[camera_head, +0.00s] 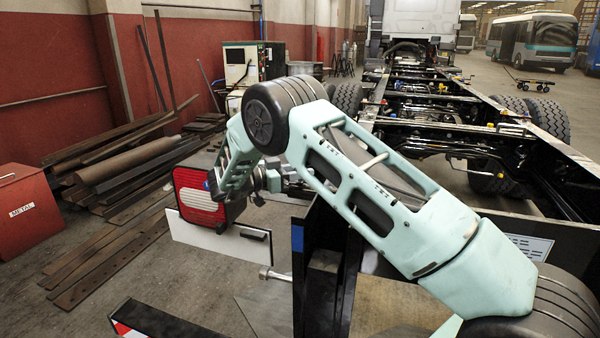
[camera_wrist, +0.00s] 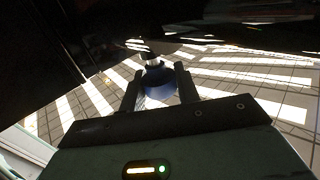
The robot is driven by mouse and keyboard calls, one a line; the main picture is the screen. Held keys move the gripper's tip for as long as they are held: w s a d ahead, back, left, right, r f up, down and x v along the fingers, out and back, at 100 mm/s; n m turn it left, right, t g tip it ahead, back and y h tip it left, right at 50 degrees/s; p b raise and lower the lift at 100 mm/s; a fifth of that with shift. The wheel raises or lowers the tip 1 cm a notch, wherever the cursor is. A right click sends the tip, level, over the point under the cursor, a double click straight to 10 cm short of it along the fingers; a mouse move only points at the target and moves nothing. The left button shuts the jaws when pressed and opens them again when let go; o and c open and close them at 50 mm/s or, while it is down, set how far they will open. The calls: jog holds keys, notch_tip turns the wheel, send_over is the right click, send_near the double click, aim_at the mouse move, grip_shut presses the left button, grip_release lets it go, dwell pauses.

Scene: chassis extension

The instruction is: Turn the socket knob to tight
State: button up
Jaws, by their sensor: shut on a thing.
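The socket knob (camera_wrist: 159,88) is a dark blue rounded piece with a pale metal neck above it, seen in the wrist view. My gripper (camera_wrist: 158,75) has one dark finger on each side of it and is shut on it. The knob's markings and its turned angle cannot be read in the shadow. In the head view my arm hides most of the gripper, behind a red and white tail lamp (camera_head: 198,197), and I cannot make out the knob clearly there.
A white plate (camera_head: 190,236) hangs under the lamp. A bolt-ended metal rod (camera_head: 272,274) sticks out below it. The long black truck chassis (camera_head: 440,120) runs back at the right. Metal bars (camera_head: 130,165) and a red bin (camera_head: 28,215) lie left.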

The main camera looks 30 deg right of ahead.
jog(key=shift+m+g, duration=0.4)
jog(key=shift+g, duration=0.2)
jog(key=o, duration=1)
jog(key=shift+c, duration=0.2)
jog(key=b+v, duration=0.1)
jog(key=v, duration=0.6)
jog(key=shift+a, duration=0.25)
jog(key=shift+w+r, duration=0.1)
